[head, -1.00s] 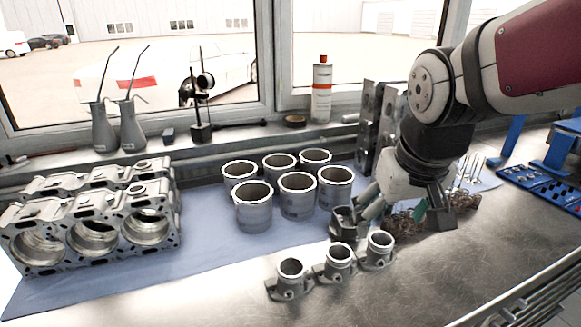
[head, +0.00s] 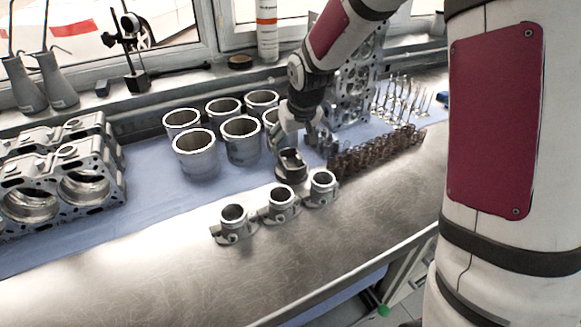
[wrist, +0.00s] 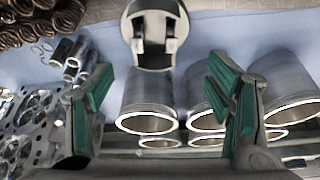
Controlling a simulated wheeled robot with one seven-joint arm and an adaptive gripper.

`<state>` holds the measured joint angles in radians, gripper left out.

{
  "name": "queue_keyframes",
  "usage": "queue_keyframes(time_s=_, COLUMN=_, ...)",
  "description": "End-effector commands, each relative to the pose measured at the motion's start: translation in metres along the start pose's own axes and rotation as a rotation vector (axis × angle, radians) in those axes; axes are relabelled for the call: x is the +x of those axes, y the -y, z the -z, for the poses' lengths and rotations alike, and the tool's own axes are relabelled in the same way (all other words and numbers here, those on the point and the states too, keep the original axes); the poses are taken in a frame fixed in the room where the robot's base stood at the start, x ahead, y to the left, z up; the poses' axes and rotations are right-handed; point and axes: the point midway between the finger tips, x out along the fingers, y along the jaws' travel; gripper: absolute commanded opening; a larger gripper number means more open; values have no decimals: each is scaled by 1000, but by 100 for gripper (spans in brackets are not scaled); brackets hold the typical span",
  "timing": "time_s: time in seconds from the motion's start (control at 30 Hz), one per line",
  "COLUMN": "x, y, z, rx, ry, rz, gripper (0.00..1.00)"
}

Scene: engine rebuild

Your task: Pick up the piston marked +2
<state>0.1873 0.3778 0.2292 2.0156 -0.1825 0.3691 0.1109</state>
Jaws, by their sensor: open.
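A dark grey piston (head: 291,168) stands on the bench between the cylinder liners and the row of three small metal fittings. In the wrist view the piston (wrist: 155,35) is at the top middle, showing its cut-out skirt. I cannot read any mark on it. My gripper (head: 284,140) is just behind the piston in the head view, its fingers partly hidden. In the wrist view my gripper (wrist: 165,95) is open with teal pads spread wide and nothing held. The piston lies beyond the fingertips, apart from them.
Several cylinder liners (head: 196,158) stand left of my gripper on the blue cloth (head: 135,190). Three fittings (head: 280,205) stand in front. Springs (head: 375,153) and a cylinder head (head: 355,85) are to the right. An engine block (head: 60,175) is far left.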

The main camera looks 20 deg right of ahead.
Motion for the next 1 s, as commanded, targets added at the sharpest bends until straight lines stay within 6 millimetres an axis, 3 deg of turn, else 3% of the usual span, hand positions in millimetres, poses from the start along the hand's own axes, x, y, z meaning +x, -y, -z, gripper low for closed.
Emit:
queue_keyframes(time_s=0.1, x=20, y=1, z=-1, rx=-1, ry=2, rz=1, gripper=73)
queue_keyframes(time_s=0.37, x=36, y=-1, z=-1, rx=-1, ry=1, rz=0, gripper=73)
queue_keyframes(time_s=0.7, x=79, y=-7, z=-6, rx=-2, ry=3, rz=0, gripper=73)
queue_keyframes(time_s=1.0, x=84, y=-8, z=-5, rx=-1, ry=0, rz=0, gripper=73)
